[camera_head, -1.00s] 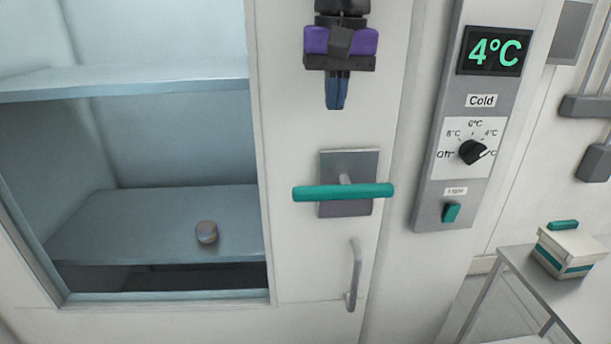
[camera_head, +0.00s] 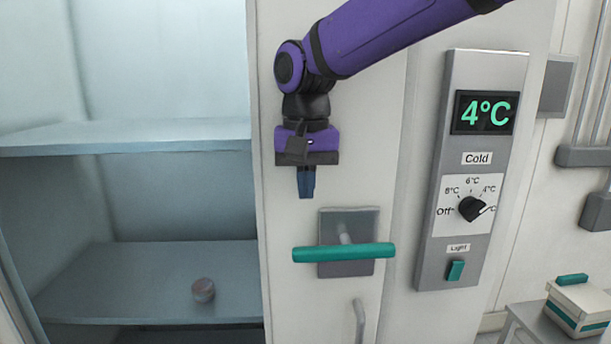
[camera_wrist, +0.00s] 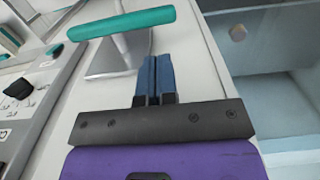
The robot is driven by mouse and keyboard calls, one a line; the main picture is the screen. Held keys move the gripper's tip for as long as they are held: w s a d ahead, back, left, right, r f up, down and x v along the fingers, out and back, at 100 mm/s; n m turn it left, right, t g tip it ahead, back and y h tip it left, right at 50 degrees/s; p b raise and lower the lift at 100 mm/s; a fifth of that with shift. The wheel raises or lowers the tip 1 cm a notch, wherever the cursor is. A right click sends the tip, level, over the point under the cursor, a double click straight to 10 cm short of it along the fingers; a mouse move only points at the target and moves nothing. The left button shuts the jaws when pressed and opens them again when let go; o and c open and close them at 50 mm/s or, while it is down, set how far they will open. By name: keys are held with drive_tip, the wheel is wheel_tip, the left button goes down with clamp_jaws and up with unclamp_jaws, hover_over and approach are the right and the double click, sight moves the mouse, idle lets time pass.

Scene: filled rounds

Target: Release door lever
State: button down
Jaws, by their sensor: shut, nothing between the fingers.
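The door lever (camera_head: 344,252) is a teal horizontal bar on a grey plate (camera_head: 364,219) fixed to the white door (camera_head: 300,305). My gripper (camera_head: 306,196) points down, above the left end of the lever and apart from it. Its blue fingers are shut with nothing between them. In the wrist view, the fingers (camera_wrist: 154,62) lie close together near the plate, and the lever (camera_wrist: 122,23) shows beyond their tips to the left, not touching them.
A grey door handle (camera_head: 359,325) is below the lever. A control panel (camera_head: 460,270) with a 4°C display is to the right. A lidded box (camera_head: 580,308) stands at the lower right.

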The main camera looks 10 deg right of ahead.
sight(302, 249)
wheel_tip(302, 249, down, 10)
drive_tip(key=shift+r, duration=0.1)
drive_tip(key=shift+a, duration=0.1)
idle(0.6)
drive_tip(key=shift+a+f+h, duration=0.15)
drive_tip(key=shift+f+h, duration=0.35)
drive_tip(key=shift+h, duration=0.15)
drive_tip(key=shift+a+f+h, duration=0.15)
drive_tip(key=shift+f+h, duration=0.3)
drive_tip(key=shift+h, duration=0.2)
wheel_tip(302, 249, down, 3)
drive_tip(key=h, duration=0.3)
drive_tip(key=shift+a+r, duration=0.1)
drive_tip(key=shift+d+f+h, duration=0.25)
drive_tip(key=shift+f+h, duration=0.4)
drive_tip(key=shift+h, duration=0.3)
drive_tip(key=shift+d+f+h, duration=0.2)
drive_tip(key=shift+f+h, duration=0.4)
drive_tip(key=shift+h, duration=0.4)
drive_tip(key=shift+d+f+h, duration=0.25)
drive_tip(key=shift+f+h, duration=0.4)
drive_tip(key=shift+h, duration=0.3)
drive_tip(key=shift+d, duration=0.1)
